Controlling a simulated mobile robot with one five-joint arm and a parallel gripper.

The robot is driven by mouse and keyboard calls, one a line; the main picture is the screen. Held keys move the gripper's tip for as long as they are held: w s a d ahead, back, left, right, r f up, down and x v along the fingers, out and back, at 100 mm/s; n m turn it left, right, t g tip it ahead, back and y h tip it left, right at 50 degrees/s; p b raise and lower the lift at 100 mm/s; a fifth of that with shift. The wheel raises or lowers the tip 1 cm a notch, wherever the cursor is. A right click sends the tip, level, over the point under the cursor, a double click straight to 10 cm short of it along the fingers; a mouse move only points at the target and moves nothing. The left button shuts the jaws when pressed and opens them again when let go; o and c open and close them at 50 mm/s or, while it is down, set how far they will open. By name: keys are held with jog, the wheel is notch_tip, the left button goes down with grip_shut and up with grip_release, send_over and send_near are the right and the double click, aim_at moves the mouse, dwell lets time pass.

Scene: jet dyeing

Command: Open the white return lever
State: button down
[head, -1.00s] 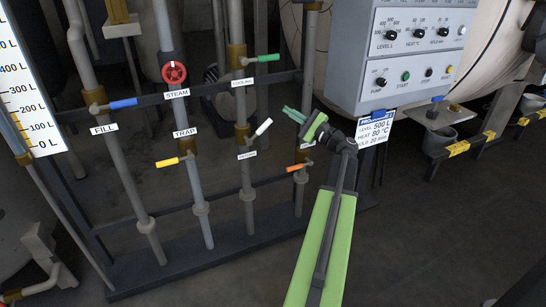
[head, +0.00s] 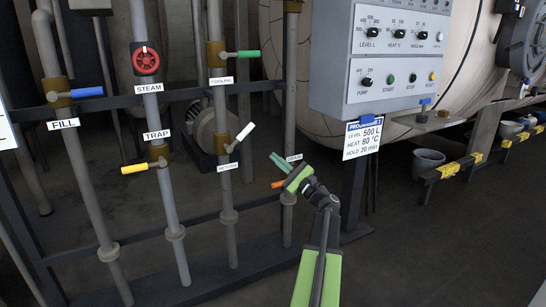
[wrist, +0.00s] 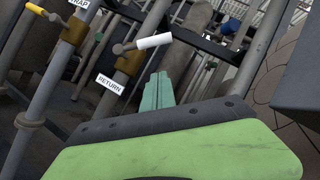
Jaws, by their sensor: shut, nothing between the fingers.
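The white return lever (head: 243,133) sticks up and to the right from a brass valve on a vertical pipe, above the RETURN label (head: 223,168). In the wrist view the white lever (wrist: 154,41) lies ahead of the green fingertips, with the RETURN label (wrist: 109,84) to the left. My gripper (head: 278,160) is shut and empty, to the right of and below the lever in the head view. The shut fingers show in the wrist view (wrist: 157,92), pointing up toward the lever and apart from it in the picture.
An orange lever (head: 279,184) sits close to my fingers, by the DRAIN label. A green lever (head: 248,54) is above, and yellow (head: 135,168) and blue (head: 87,92) levers are to the left. The grey control box (head: 335,60) hangs at the upper right.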

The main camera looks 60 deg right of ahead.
jog(key=w+a+r+p, duration=0.1)
jog(key=w+r+p, duration=0.4)
jog(key=w, duration=0.3)
jog(key=shift+w+a+r, duration=0.15)
jog(key=shift+a+r, duration=0.1)
jog(key=shift+r, duration=0.35)
jog(key=shift+r+n+p, duration=0.3)
jog(key=shift+n+p, duration=0.2)
jog(key=shift+p, duration=0.35)
